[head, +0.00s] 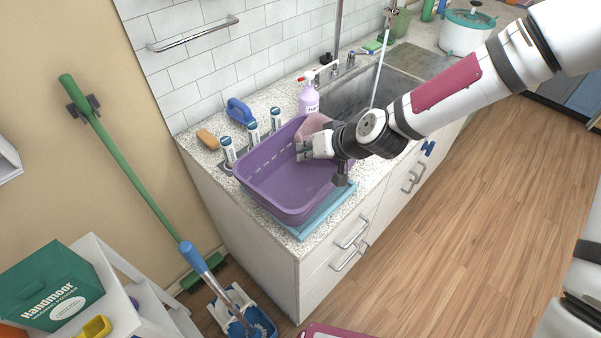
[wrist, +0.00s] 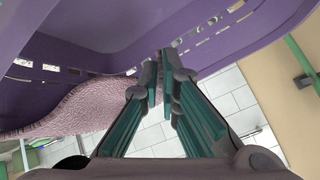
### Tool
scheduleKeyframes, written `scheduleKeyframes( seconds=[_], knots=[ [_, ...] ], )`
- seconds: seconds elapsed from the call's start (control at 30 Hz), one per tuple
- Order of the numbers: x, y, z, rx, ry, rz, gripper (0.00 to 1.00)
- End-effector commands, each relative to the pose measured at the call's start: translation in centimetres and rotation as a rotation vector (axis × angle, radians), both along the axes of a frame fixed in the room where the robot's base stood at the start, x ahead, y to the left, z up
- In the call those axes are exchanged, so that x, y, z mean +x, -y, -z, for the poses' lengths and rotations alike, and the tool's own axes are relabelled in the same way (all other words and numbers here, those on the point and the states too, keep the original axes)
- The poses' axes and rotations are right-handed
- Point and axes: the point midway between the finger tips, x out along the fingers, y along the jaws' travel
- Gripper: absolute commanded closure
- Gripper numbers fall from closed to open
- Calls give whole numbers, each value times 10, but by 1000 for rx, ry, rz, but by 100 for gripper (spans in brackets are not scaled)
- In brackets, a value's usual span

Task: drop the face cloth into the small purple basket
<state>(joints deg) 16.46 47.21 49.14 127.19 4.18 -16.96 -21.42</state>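The small purple basket (head: 287,206) stands on the counter near its left end, open side up. My gripper (head: 306,151) is over the basket's inside, near its back right rim. The pink face cloth (head: 313,126) shows just behind the fingers, partly hidden by my gripper. In the wrist view the fingertips (wrist: 159,76) are close together, and the textured cloth (wrist: 75,115) spreads left from them. The fingers look shut on its edge, though the pinch itself is partly hidden. The basket's purple wall (wrist: 90,25) fills the top of that view.
A lilac spray bottle (head: 308,98) is by the sink (head: 352,95). The wood floor to the right is clear.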

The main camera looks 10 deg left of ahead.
Motion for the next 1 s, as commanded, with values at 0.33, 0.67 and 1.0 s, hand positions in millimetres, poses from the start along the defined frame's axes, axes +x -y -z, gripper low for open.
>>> scheduleKeyframes(
  seconds=[0.33, 0.67, 1.0],
  knots=[
    [0, 0, 0, 0, 0, 0, 72],
    [0, 0, 0, 0, 0, 0, 47],
    [0, 0, 0, 0, 0, 0, 20]
  ],
)
